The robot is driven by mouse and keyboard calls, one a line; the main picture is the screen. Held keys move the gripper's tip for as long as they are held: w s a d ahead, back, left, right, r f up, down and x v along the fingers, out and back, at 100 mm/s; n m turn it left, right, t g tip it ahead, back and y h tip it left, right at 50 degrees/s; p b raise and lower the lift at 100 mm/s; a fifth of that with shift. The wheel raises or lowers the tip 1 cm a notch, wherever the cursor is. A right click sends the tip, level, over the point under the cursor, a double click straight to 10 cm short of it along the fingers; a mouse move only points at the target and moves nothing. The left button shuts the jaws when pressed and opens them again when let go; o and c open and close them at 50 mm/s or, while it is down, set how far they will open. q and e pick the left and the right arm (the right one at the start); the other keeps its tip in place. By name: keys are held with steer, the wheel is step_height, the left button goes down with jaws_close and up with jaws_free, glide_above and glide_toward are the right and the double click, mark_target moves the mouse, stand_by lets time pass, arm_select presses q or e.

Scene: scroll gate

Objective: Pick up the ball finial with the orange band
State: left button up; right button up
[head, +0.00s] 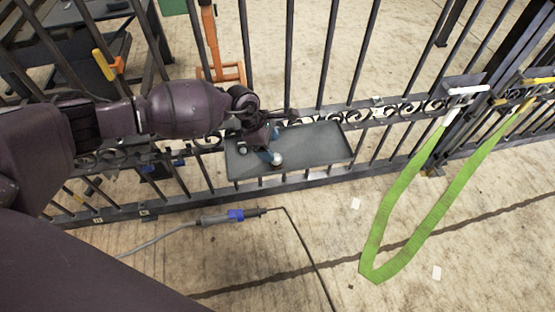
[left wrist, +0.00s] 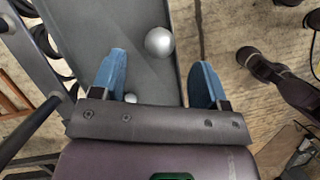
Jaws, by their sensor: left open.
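A pale grey ball finial (head: 277,158) lies in the grey tray (head: 325,148) beside the gate; it also shows in the left wrist view (left wrist: 159,41), near the tray's edge. No orange band can be made out on it. A second small pale ball (head: 241,150) lies farther left in the tray, and in the left wrist view (left wrist: 130,98) it is partly hidden by my gripper. My left gripper (head: 270,145) is open over the tray; in the left wrist view its blue fingers (left wrist: 161,62) are spread, with the first ball just ahead of the gap.
The black iron gate (head: 290,60) with scrollwork runs behind and around the tray. A green strap (head: 385,225) hangs at the right. A torch-like tool (head: 228,217) with a cable lies on the floor in front. An orange frame (head: 213,45) stands behind the bars.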

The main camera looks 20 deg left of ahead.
mark_target(276, 162)
arm_select(q)
steer(key=shift+x, duration=0.75)
steer(key=shift+f, duration=0.25)
steer(key=b+x, duration=0.1)
steer(key=x, duration=0.2)
steer(key=shift+s+a+f+b, duration=0.1)
steer(key=shift+s+f+b, duration=0.1)
steer(key=shift+f+b, duration=0.2)
steer(key=shift+w+f, duration=0.1)
steer(key=shift+f, duration=0.25)
steer(key=shift+w+d, duration=0.15)
steer(key=shift+d, duration=0.1)
steer(key=shift+r, duration=0.15)
steer(key=c, duration=0.4)
jaws_close()
arm_select(e)
steer(key=shift+w+a+n, duration=0.2)
steer(key=shift+w+n, duration=0.1)
steer(key=shift+w, duration=0.1)
